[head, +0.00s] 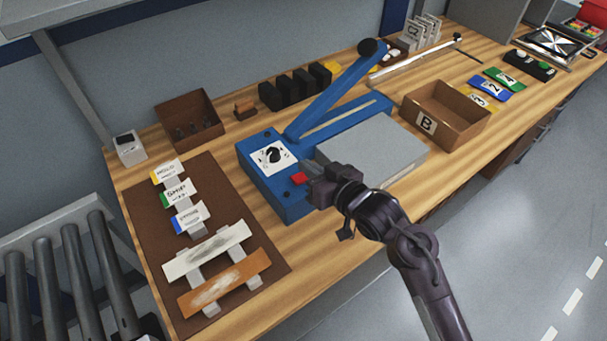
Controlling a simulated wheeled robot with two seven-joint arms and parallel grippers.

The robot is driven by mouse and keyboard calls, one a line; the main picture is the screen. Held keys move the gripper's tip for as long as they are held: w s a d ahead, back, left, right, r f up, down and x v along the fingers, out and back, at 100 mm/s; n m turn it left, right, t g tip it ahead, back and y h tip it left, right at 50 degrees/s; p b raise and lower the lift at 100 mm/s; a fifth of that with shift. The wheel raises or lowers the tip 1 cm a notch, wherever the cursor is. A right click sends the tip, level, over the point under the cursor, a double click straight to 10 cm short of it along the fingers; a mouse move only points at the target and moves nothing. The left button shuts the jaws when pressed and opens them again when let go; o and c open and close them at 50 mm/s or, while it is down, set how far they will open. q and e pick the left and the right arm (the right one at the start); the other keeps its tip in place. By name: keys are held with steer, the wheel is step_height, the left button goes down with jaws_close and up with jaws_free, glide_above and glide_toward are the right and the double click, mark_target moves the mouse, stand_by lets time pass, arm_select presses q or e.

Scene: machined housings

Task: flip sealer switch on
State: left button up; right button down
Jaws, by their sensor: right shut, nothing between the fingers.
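The blue sealer (283,202) stands on the wooden bench with its long blue lever arm (335,92) raised. A white dial plate with a black knob (272,155) is on its top left. A red switch (299,178) sits on the sealer near its front edge, partly beside my gripper's tip. My right gripper (312,169) is shut and empty, with its fingertips right at the red switch. I cannot tell whether they touch it, or which way the switch is set. My left gripper is not in the view.
A brown mat (146,215) with labelled tags and two strips lies to the left. Black blocks (272,96) and a brown bin (188,104) stand behind.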

mark_target(304, 180)
steer(key=f, duration=0.2)
steer(key=a+f, duration=0.1)
steer(key=shift+w+a+p, duration=0.1)
steer(key=shift+w+p, duration=0.2)
steer(key=shift+p, duration=0.1)
steer(key=shift+s+f, duration=0.15)
steer(key=shift+f, duration=0.45)
